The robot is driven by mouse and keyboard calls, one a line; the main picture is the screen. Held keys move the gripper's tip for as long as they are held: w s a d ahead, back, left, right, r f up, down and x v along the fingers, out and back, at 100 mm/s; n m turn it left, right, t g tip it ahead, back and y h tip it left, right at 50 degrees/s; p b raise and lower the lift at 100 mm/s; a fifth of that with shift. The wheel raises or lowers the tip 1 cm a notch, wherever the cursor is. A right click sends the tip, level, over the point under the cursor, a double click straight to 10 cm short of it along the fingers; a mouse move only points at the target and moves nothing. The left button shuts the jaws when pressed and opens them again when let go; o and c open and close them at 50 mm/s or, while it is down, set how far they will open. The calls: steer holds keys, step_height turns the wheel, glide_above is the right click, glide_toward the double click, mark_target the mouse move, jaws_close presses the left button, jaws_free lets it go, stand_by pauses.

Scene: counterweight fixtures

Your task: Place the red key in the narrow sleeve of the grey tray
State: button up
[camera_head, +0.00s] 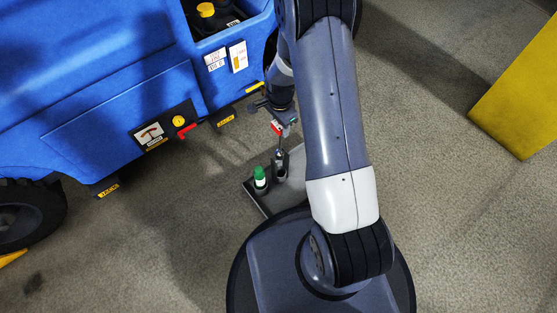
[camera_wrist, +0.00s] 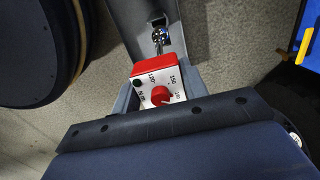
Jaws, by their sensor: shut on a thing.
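My gripper (camera_head: 281,120) is shut on the red key (camera_head: 277,127), just above the grey tray in the head view. In the wrist view, the key (camera_wrist: 158,68) has a red and white head with a red knob and printed numbers, between my gripper's fingers (camera_wrist: 160,92). A thin metal shaft runs from the head towards a small dark sleeve (camera_wrist: 158,20) on the grey tray (camera_wrist: 187,38). Whether the shaft's tip is inside the sleeve or just over it I cannot tell. The tray (camera_head: 249,189) also shows in the head view, partly hidden by my arm and base.
A blue machine (camera_head: 95,75) fills the left, with a red handle (camera_head: 187,130) and a yellow knob (camera_head: 179,121). A yellow block (camera_head: 520,95) lies at the right. The carpet between is clear.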

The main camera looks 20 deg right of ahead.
mark_target(280, 152)
step_height(280, 152, down, 16)
steer(key=b, duration=0.4)
steer(key=shift+b, duration=0.35)
steer(key=shift+f+b, duration=0.65)
steer(key=o, duration=1.3)
steer(key=shift+c, duration=0.2)
steer(key=shift+r, duration=0.15)
steer(key=shift+r+p, duration=0.65)
steer(key=shift+p, duration=0.15)
step_height(280, 152, up, 12)
steer(key=p, duration=0.3)
steer(key=shift+f+p, duration=0.15)
steer(key=shift+p, duration=0.2)
steer(key=shift+f, duration=0.1)
step_height(280, 152, down, 12)
steer(key=b, duration=0.4)
steer(key=shift+f, duration=0.15)
